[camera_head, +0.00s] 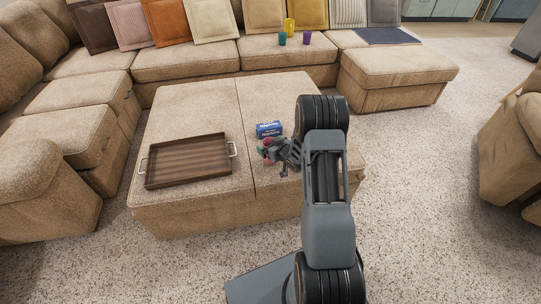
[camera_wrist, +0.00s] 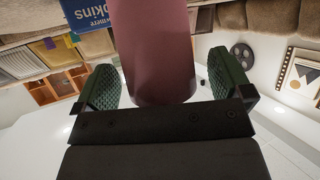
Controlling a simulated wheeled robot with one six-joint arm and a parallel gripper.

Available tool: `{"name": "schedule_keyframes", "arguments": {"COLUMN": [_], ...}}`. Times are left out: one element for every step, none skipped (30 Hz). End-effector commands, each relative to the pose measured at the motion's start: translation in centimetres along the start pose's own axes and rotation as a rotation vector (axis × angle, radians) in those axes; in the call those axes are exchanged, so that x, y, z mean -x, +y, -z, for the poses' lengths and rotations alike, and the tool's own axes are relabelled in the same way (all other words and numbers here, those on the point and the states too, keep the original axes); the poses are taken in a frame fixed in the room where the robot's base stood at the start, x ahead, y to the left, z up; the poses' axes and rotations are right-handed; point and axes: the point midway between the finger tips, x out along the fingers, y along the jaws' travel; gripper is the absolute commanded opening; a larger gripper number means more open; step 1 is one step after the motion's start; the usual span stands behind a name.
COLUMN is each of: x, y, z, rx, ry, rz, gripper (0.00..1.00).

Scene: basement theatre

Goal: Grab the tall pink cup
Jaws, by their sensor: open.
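The tall pink cup (camera_wrist: 152,50) fills the middle of the wrist view, a dull pink cylinder between the two green padded fingers of my gripper (camera_wrist: 164,80). The fingers stand apart on either side of it, with a visible gap at the right finger. Contact at the left finger is hard to tell. In the head view my gripper (camera_head: 268,151) is over the right part of the beige ottoman (camera_head: 190,103). A small pink part of the cup (camera_head: 267,141) shows there; the rest is hidden by my gripper.
A blue box (camera_head: 269,129) stands just behind the gripper, and it also shows in the wrist view (camera_wrist: 88,13). A brown tray (camera_head: 188,161) with metal handles lies to the left. Green (camera_head: 282,38), yellow (camera_head: 290,25) and purple (camera_head: 307,37) cups stand on the sofa (camera_head: 185,60).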

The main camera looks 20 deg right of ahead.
Motion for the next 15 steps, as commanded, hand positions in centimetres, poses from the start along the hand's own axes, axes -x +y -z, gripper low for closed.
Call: {"name": "schedule_keyframes", "arguments": {"x": [-0.45, -0.61, -0.75, -0.81, -0.84, -0.85, -0.85, -0.83, -0.83, -0.82, -0.82, -0.81, -0.81, -0.81, -0.81], "y": [-0.03, -0.03, -0.04, -0.04, -0.04, -0.04, -0.04, -0.03, -0.03, -0.03, -0.03, -0.02, -0.02, -0.02, -0.02], "z": [-0.13, -0.10, -0.08, -0.07, -0.05, -0.02, -0.01, 0.00, 0.00, 0.00, 0.01, 0.01, 0.01, 0.01, 0.01], "rx": [0.001, 0.001, 0.001, 0.000, 0.000, 0.000, 0.000, 0.000, 0.000, 0.000, 0.000, 0.000, 0.000, 0.000, 0.000], "ry": [0.000, 0.000, -0.001, -0.001, -0.001, -0.001, -0.001, -0.001, -0.001, -0.001, -0.001, -0.001, -0.001, -0.001, -0.001], "rz": [0.001, 0.001, 0.000, 0.000, 0.000, 0.000, 0.000, 0.000, 0.000, 0.000, 0.000, 0.000, 0.000, 0.000, 0.000], "gripper": [0.97, 0.97, 0.97, 0.97, 0.97, 0.97, 0.97, 0.97, 0.97, 0.97, 0.97, 0.93, 0.91, 0.88, 0.84]}}
